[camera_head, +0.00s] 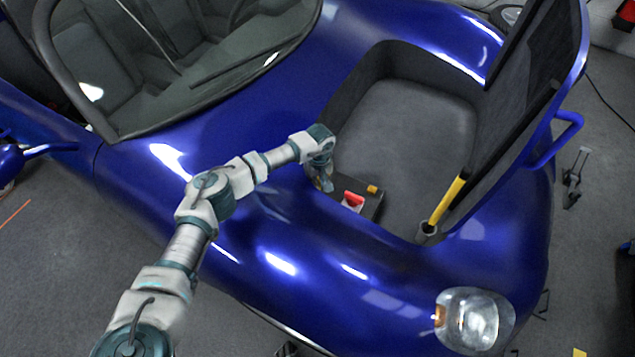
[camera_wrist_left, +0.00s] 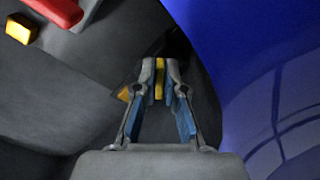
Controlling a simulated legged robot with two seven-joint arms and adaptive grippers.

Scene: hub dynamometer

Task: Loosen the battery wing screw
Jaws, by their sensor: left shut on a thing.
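My left gripper (camera_head: 325,184) reaches down inside the open compartment of the blue car, at its near-left edge. In the left wrist view its fingers (camera_wrist_left: 160,75) are shut on a narrow yellow piece, which looks like the wing screw (camera_wrist_left: 159,80). A second bit of yellow (camera_wrist_left: 124,93) shows just left of the fingers. The dark battery (camera_head: 371,205) sits beside the gripper, with a red part (camera_head: 353,201) and a yellow block (camera_head: 372,189) on top. The gripper hides the screw in the head view. My right gripper is not in view.
The raised lid (camera_head: 525,90) stands at the right of the compartment. A yellow prop (camera_head: 447,203) stands at the near-right corner. The compartment floor (camera_head: 410,125) beyond the battery is clear. Blue bodywork (camera_wrist_left: 265,80) rises close at the right of the fingers.

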